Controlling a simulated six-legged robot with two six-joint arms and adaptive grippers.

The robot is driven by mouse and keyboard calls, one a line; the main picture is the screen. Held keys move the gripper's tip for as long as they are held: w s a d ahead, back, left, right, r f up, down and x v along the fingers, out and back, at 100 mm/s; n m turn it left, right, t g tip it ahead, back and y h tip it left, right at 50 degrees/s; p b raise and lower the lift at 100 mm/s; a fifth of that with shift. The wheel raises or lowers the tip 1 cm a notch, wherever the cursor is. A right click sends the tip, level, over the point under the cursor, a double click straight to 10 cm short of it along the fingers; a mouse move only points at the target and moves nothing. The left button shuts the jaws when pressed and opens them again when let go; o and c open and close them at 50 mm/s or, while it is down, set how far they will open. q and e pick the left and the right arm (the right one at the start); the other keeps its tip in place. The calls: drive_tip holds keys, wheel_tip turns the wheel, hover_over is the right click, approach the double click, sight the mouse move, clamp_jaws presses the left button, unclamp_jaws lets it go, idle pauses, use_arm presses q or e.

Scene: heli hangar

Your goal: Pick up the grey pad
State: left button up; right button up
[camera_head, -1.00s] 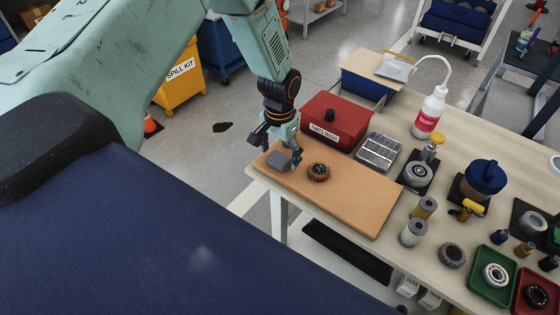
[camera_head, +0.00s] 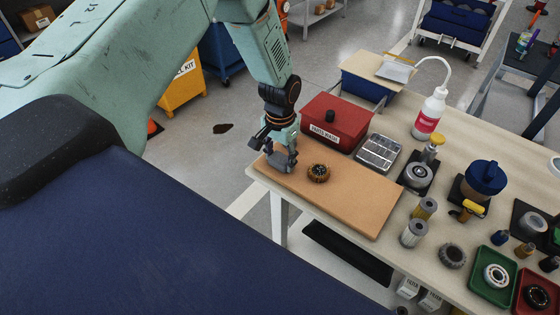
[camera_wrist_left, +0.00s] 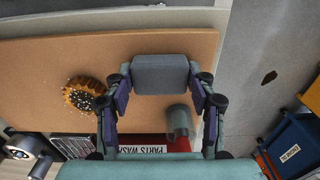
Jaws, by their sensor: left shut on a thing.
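The grey pad (camera_wrist_left: 160,74) is a small rounded block, seen in the left wrist view between the two fingers of my left gripper (camera_wrist_left: 160,98). In the head view the pad (camera_head: 279,161) is partly hidden by the fingers. My left gripper (camera_head: 280,155) is over the left end of the brown board (camera_head: 352,199), shut on the pad. I cannot tell whether the pad still touches the board. My right gripper is in neither view.
A brown ring-shaped part (camera_head: 318,173) lies on the board just right of the gripper. A red parts-wash box (camera_head: 337,120) stands behind. A metal compartment tray (camera_head: 379,153), a white bottle (camera_head: 430,112) and several jars crowd the table's right side.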

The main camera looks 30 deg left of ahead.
sight(280, 158)
use_arm(q)
drive_tip(key=shift+r, duration=0.3)
wheel_tip(280, 158, up, 9)
drive_tip(key=p, duration=0.1)
drive_tip(key=shift+r, duration=0.15)
drive_tip(key=o, duration=0.3)
drive_tip(key=c, duration=0.3)
drive_tip(key=shift+c, duration=0.4)
